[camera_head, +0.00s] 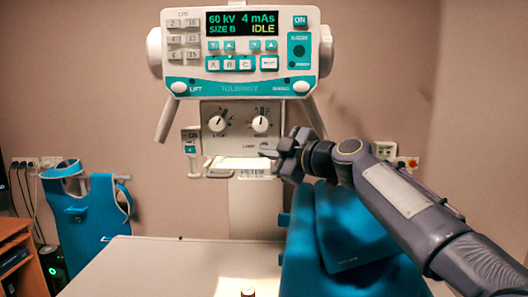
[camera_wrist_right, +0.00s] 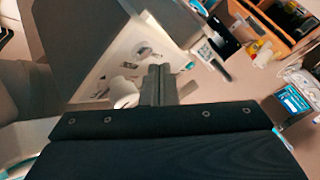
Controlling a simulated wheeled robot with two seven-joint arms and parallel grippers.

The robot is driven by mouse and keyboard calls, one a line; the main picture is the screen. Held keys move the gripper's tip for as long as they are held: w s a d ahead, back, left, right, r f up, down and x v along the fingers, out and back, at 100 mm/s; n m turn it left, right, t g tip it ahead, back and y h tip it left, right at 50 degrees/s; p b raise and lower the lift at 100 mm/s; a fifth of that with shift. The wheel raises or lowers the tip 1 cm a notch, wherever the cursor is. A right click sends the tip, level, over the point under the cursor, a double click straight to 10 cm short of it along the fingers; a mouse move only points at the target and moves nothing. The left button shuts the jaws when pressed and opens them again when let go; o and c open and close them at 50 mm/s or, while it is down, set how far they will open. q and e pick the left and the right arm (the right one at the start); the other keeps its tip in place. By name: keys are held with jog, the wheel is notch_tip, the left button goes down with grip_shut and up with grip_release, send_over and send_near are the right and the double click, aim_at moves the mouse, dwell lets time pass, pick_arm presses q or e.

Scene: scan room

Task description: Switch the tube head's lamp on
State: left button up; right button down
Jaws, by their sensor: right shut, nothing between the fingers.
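The tube head (camera_head: 243,55) hangs at the upper middle of the head view, with a teal and white control panel and a lit display reading 60 kV, 4 mAs, SIZE B, IDLE. Below it is a grey collimator face (camera_head: 240,135) with two round knobs and a small LAMP label (camera_head: 249,147). My right gripper (camera_head: 267,150) is shut and empty, its tips just right of that label; I cannot tell whether they touch the face. The lamp's control is not clearly visible, perhaps behind the tips. In the wrist view the shut fingers (camera_wrist_right: 158,83) point toward a pale panel.
A pale table (camera_head: 150,270) lies below, with a bright patch around a small round object (camera_head: 248,291) at its front edge. Teal padding (camera_head: 335,240) is under my right arm. Handles (camera_head: 167,120) flank the collimator. A teal apron (camera_head: 88,210) hangs at left.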

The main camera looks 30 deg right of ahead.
jog(key=s+a+b, duration=0.2)
jog(key=s, duration=0.1)
jog(key=s+b, duration=0.1)
jog(key=shift+s+a, duration=0.25)
jog(key=shift+a, duration=0.15)
jog(key=shift+f, duration=0.1)
jog(key=s+a+f+m+g, duration=0.3)
jog(key=s+f, duration=0.5)
jog(key=f, duration=0.5)
jog(key=s+a+f+m+g, duration=0.4)
jog(key=s+f, duration=0.5)
jog(key=f, duration=0.5)
jog(key=s+a+f+m+g, duration=0.4)
jog(key=s+f+m, duration=0.3)
jog(key=f, duration=0.6)
jog(key=shift+s+f, duration=0.25)
jog(key=shift+s, duration=0.65)
